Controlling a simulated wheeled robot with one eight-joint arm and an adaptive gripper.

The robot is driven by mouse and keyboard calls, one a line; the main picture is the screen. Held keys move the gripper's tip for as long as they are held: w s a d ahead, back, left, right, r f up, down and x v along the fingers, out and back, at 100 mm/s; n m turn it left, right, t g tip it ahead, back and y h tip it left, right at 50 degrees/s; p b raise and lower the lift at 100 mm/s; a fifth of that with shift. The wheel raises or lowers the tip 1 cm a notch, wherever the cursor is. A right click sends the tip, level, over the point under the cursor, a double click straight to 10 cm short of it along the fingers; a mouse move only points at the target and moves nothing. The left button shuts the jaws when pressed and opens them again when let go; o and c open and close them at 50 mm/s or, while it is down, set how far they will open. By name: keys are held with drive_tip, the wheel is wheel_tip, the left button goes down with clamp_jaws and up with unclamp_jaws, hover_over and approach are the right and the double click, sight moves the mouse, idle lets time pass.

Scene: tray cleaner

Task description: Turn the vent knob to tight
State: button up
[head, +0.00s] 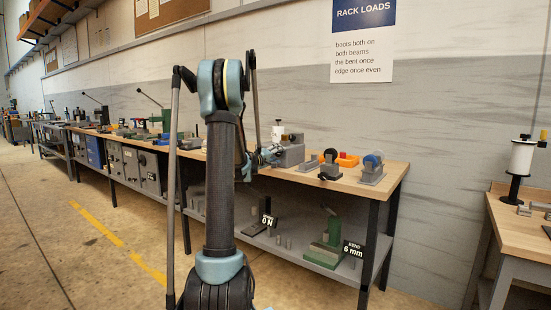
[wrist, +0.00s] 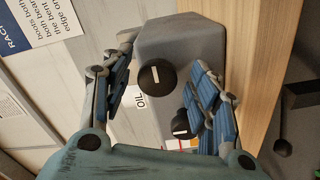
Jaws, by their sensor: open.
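In the wrist view a grey housing (wrist: 185,42) carries two round black knobs, each with a white line mark. The upper knob (wrist: 155,77) lies between the fingers of my gripper (wrist: 163,54), which is open, with a visible gap on the left. The lower knob (wrist: 181,127) is close beside the right finger and partly covered by it. A label reading "OIL" is near the left finger; I cannot read which knob is the vent. In the head view my gripper (head: 268,154) is at the grey housing (head: 291,155) on the bench, its knobs hidden.
A green fixture (head: 327,246) stands on the lower shelf. A second table (head: 520,222) with a white spool (head: 522,157) is at right.

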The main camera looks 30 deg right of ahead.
drive_tip(key=v, duration=1.2)
drive_tip(key=shift+f, duration=0.1)
drive_tip(key=s+a+f+g+y, duration=0.1)
drive_tip(key=s+a+f+y, duration=0.4)
drive_tip(key=s+a, duration=0.7)
drive_tip(key=s+a+f+g+y, duration=0.2)
drive_tip(key=s+a+f+y, duration=0.4)
drive_tip(key=s+a+f, duration=0.3)
drive_tip(key=s+a+f+g+y, duration=0.1)
drive_tip(key=s+a+f+y, duration=0.4)
drive_tip(key=s+a, duration=1.1)
drive_tip(key=a+f, duration=0.2)
drive_tip(key=a, duration=0.1)
drive_tip(key=shift+a+f+n+g+y, duration=0.25)
drive_tip(key=shift+f+n+g+y, duration=0.05)
drive_tip(key=shift+f, duration=0.1)
